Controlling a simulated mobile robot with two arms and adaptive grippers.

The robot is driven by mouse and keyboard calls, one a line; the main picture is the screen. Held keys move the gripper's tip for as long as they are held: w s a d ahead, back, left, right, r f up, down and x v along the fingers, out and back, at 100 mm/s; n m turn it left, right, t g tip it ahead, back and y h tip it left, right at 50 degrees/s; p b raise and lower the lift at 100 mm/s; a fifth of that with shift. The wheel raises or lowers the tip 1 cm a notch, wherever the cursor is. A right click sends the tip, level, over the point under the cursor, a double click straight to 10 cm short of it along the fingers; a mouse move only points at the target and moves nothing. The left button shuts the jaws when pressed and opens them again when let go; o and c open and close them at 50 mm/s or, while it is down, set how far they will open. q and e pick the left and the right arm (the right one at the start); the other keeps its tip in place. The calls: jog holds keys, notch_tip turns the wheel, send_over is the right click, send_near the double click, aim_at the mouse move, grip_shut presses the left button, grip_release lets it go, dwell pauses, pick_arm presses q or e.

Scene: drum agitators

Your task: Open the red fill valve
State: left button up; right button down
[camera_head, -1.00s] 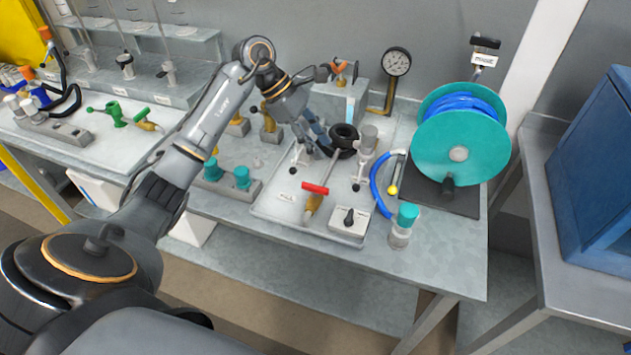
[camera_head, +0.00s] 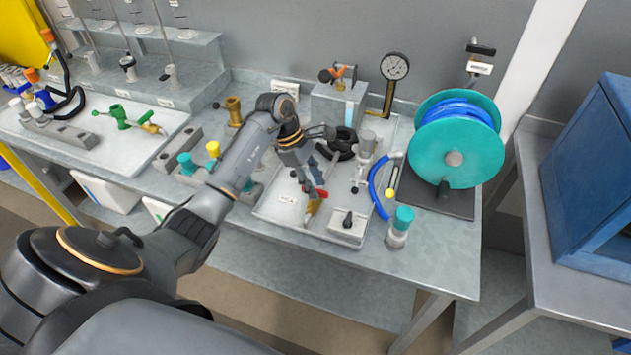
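The red fill valve shows as a short red handle (camera_head: 321,193) above a brass body (camera_head: 312,208), on the pale tray at the bench's front middle. My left gripper (camera_head: 311,183) reaches down over it from above, its fingers at the handle. The gripper hides the handle's left part, and only the right end shows clearly. I cannot tell whether the fingers touch the handle or how far apart they are. My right gripper is not in view.
A small switch box (camera_head: 347,222) sits just right of the valve. A clear vessel with a teal cap (camera_head: 400,222), a blue hose (camera_head: 377,190) and a teal reel (camera_head: 455,150) stand farther right. A black coiled hose (camera_head: 342,146) lies behind the gripper.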

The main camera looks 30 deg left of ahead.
pick_arm(q)
jog(key=shift+d+f, duration=0.25)
jog(key=shift+f, duration=0.35)
grip_shut()
